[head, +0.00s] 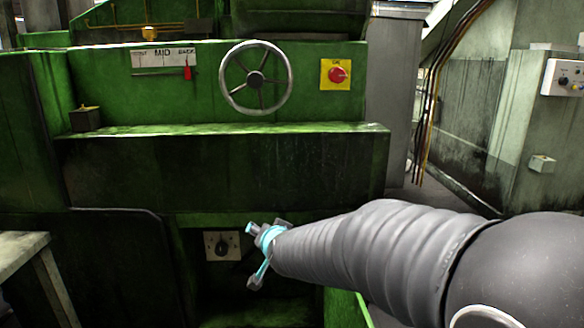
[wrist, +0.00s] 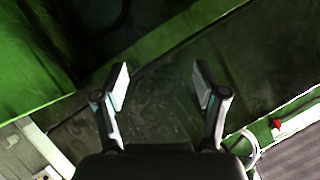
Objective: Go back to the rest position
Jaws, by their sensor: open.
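My gripper (wrist: 161,86) is open and empty in the wrist view, its two fingers apart with a dark machine surface behind them. In the head view my arm comes in from the lower right, and my gripper (head: 258,262) is low in front of the green machine (head: 200,88). It is just right of a black rotary knob on a pale plate (head: 222,246). I cannot tell whether it touches anything there.
A spoked handwheel (head: 256,78), a slider with a red handle (head: 187,72) and a red switch on a yellow plate (head: 337,74) sit on the upper panel. A ledge (head: 230,130) juts below them. A table corner (head: 25,243) stands at left.

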